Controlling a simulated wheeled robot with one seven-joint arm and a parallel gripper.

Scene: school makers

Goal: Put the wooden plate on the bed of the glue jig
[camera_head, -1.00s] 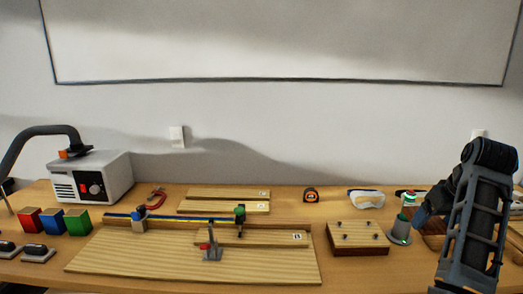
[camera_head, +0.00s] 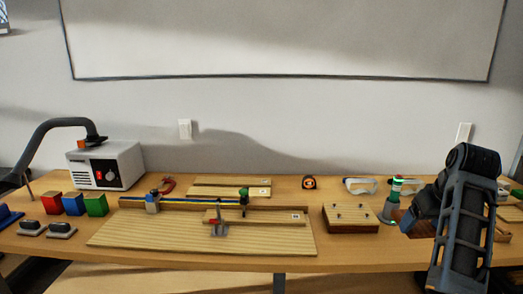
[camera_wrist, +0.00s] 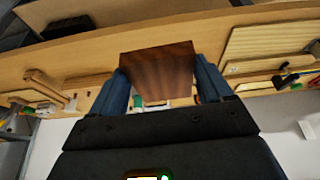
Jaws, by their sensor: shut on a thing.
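The wooden plate (camera_wrist: 158,62) is dark brown and sits between the two blue fingers of my gripper (camera_wrist: 161,76) in the wrist view. My gripper is shut on it. A large pale board with a fence and upright clamps, which looks like the glue jig (camera_head: 150,236), lies left of centre, apart from my gripper. Its pale board also shows at the right of the wrist view (camera_wrist: 262,42).
A pale block with dark knobs (camera_head: 350,226) and a grey holder with a green-topped bottle (camera_head: 390,208) stand between the jig and my arm. Goggles (camera_head: 360,185) and a tape measure (camera_head: 309,182) lie behind. Coloured blocks (camera_head: 74,204) and a white machine (camera_head: 108,168) are left.

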